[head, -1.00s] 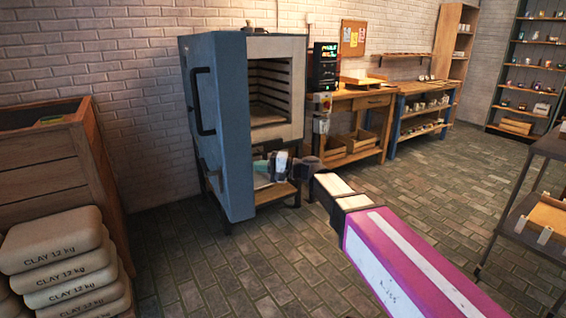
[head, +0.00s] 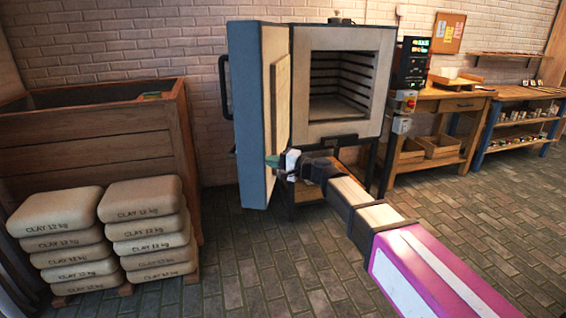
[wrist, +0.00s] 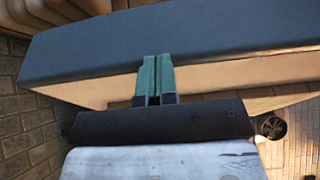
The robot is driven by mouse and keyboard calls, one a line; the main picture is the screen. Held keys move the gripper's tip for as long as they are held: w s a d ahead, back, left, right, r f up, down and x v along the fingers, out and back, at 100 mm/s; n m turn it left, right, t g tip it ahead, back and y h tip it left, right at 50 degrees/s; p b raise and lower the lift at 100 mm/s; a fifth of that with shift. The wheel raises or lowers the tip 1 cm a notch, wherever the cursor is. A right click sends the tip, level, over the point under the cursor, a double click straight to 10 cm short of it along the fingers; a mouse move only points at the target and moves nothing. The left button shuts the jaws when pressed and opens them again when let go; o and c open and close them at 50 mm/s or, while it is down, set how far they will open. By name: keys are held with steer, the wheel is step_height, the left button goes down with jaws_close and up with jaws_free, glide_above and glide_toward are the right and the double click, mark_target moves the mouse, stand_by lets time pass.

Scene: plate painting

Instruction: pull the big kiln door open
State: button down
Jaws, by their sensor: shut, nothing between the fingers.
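The big kiln (head: 384,120) stands against the brick wall with its chamber open to view. Its blue-grey door (head: 250,120) stands well open at the left, swung out toward me, with the pale inner lining (head: 278,105) showing. The black door handle (head: 224,88) is on the door's outer face, away from my gripper. My gripper (head: 272,161) is shut and empty, at the door's inner side low down. In the wrist view, the green fingertips (wrist: 155,76) lie together against or just over the door's pale side, near its dark edge (wrist: 230,42). Exact contact cannot be told.
A wooden crate (head: 100,130) and stacked clay bags (head: 150,230) stand left of the door, with some floor (head: 218,245) between. A control box (head: 412,63) and wooden workbench (head: 455,105) are right of the kiln. The brick floor at right (head: 480,220) is clear.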

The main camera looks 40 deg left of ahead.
steer(key=shift+s+a, duration=0.15)
steer(key=shift+a, duration=0.1)
stand_by(0.3)
steer(key=d, duration=1.3)
steer(key=shift+d, duration=0.1)
